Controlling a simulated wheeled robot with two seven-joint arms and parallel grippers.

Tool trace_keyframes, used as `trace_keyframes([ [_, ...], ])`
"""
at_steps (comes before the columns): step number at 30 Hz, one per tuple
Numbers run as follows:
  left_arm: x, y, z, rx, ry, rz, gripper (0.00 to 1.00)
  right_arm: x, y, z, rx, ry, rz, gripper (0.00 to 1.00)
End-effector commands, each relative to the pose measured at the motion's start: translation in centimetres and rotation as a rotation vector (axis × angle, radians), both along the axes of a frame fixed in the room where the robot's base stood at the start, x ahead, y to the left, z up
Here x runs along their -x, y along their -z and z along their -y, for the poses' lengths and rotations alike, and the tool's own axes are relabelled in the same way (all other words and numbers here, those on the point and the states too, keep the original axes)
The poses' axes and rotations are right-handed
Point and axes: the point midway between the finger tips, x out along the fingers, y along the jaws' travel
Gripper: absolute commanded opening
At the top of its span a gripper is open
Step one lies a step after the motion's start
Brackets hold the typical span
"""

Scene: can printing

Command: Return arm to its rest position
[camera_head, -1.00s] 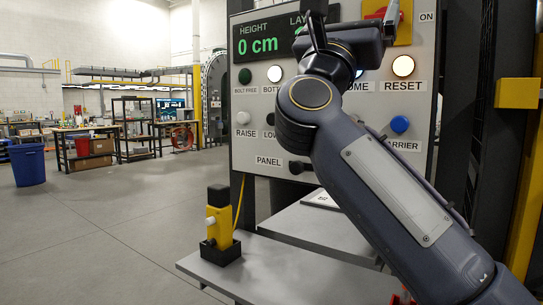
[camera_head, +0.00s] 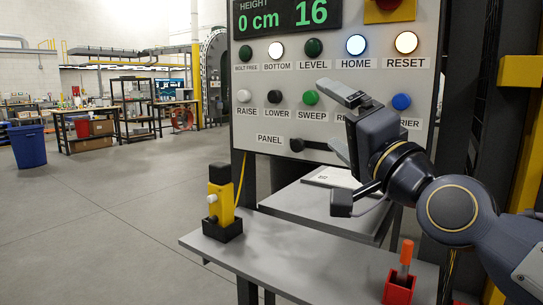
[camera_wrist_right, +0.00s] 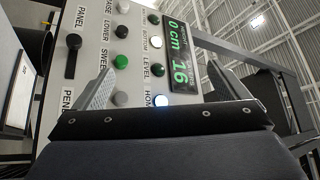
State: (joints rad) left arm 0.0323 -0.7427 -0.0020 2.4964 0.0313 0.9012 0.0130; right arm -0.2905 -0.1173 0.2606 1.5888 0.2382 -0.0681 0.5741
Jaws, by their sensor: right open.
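My right gripper (camera_head: 333,146) is open and empty in front of the lower middle of the control panel (camera_head: 250,105). Its fingers point left in the head view, and it hides part of the lower button row. In the right wrist view, the two fingers (camera_wrist_right: 160,92) stand wide apart with nothing between them, and the panel (camera_wrist_right: 98,100) shows beyond. My right arm comes in from the right edge. My left gripper is not in view.
The panel's display (camera_head: 287,14) reads 0 cm and 16. The BOTTOM, HOME and RESET lamps look lit. Below, a grey shelf (camera_head: 290,250) holds a yellow-and-black device (camera_head: 222,205) and a red holder (camera_head: 398,287) with an orange-topped item. Open floor lies left.

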Motion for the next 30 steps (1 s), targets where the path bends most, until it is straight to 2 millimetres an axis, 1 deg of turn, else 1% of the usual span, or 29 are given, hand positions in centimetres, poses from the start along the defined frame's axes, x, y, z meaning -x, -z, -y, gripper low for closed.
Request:
trace_keyframes([
  [1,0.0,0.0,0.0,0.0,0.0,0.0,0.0,0.5,3.8,1.4,0.116,0.03,-0.065,0.95],
  [2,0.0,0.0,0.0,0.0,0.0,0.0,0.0,0.8,6.0,2.0,0.183,0.041,-0.105,0.95],
  [3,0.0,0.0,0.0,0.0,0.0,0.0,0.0,1.3,9.0,2.8,0.263,0.05,-0.158,0.95],
  [5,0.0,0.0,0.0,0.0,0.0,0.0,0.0,2.4,13.3,4.2,0.377,0.06,-0.238,0.95],
  [6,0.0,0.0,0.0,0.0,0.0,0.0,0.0,3.2,16.1,5.1,0.445,0.06,-0.294,0.95],
  [8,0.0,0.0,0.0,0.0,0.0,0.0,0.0,4.8,20.3,6.4,0.54,0.055,-0.376,0.95],
  [9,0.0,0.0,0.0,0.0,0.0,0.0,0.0,6.0,23.0,7.2,0.597,0.046,-0.431,0.95],
  [11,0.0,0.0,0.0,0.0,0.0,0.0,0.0,8.0,26.8,8.3,0.676,0.027,-0.511,0.95],
  [12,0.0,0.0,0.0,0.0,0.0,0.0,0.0,9.3,29.1,8.8,0.719,0.01,-0.561,0.95],
  [15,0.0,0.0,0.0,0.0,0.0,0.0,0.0,12.4,33.8,9.9,0.804,-0.035,-0.665,0.95],
  [18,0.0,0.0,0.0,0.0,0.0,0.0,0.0,15.2,37.4,10.4,0.861,-0.082,-0.748,0.95],
  [21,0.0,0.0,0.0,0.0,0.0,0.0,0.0,17.8,40.4,10.7,0.906,-0.13,-0.818,0.95],
  [27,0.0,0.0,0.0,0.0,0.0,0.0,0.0,22.8,45.3,10.8,0.967,-0.231,-0.935,0.95],
  [28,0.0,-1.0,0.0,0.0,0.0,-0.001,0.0,23.0,44.5,10.8,0.97,-0.236,-0.94,0.95],
  [29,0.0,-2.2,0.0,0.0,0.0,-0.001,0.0,22.8,43.1,10.8,0.97,-0.235,-0.936,0.95],
  [30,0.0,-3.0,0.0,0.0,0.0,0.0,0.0,22.7,42.2,10.8,0.97,-0.234,-0.934,0.95],
])
